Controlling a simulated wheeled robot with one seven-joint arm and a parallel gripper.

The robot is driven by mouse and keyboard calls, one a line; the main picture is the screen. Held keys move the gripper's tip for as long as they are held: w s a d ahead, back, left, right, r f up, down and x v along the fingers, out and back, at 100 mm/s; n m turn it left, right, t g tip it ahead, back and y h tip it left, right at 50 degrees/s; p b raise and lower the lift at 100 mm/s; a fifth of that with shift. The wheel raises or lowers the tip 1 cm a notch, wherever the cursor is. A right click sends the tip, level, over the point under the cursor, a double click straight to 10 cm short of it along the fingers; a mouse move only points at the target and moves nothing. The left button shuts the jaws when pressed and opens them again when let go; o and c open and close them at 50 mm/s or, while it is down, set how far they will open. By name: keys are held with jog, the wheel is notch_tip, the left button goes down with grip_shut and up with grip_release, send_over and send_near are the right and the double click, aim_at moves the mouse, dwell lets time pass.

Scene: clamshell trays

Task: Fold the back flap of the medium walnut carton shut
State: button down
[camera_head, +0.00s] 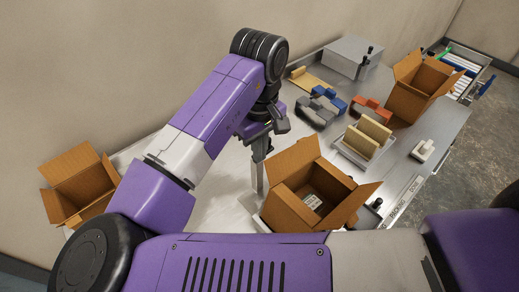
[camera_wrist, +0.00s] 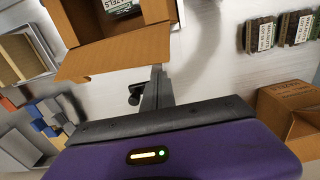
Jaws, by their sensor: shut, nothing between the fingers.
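A brown carton with its flaps up (camera_head: 285,205) stands in the middle of the bench; a labelled pack (camera_head: 312,201) lies inside. In the wrist view this carton (camera_wrist: 90,22) is at the top, with one flap (camera_wrist: 112,60) spread toward my gripper. My gripper (camera_head: 259,185) is shut and empty, pointing down just left of that carton. Its fingers also show in the wrist view (camera_wrist: 156,80), close to the flap's edge; I cannot tell if they touch it. Which carton is the walnut one cannot be read for sure.
Another open carton (camera_head: 82,190) stands at the far left, and a third (camera_head: 408,100) at the right. Grey, blue and orange blocks (camera_head: 320,108) and a tray with tan slabs (camera_head: 360,150) lie behind. Labelled dark packs (camera_wrist: 262,33) show in the wrist view.

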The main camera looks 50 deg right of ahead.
jog(key=shift+s, duration=0.15)
jog(key=r+p, duration=0.1)
jog(key=p, duration=0.2)
send_over(293, 194)
jog(key=w, duration=0.3)
jog(key=shift+d+r, duration=0.1)
jog(key=shift+d, duration=0.2)
jog(key=shift+s, duration=0.1)
dwell(0.5)
jog(key=shift+s+a+f+b, duration=0.15)
jog(key=shift+s+f+b, duration=0.3)
jog(key=shift+s, duration=0.25)
jog(key=shift+s+a+f+b, duration=0.15)
jog(key=shift+s+f+b, duration=0.2)
jog(key=shift+s+f, duration=0.25)
jog(key=shift+r, duration=0.15)
notch_tip(293, 194, up, 5)
jog(key=p, duration=0.5)
jog(key=shift+r, duration=1.4)
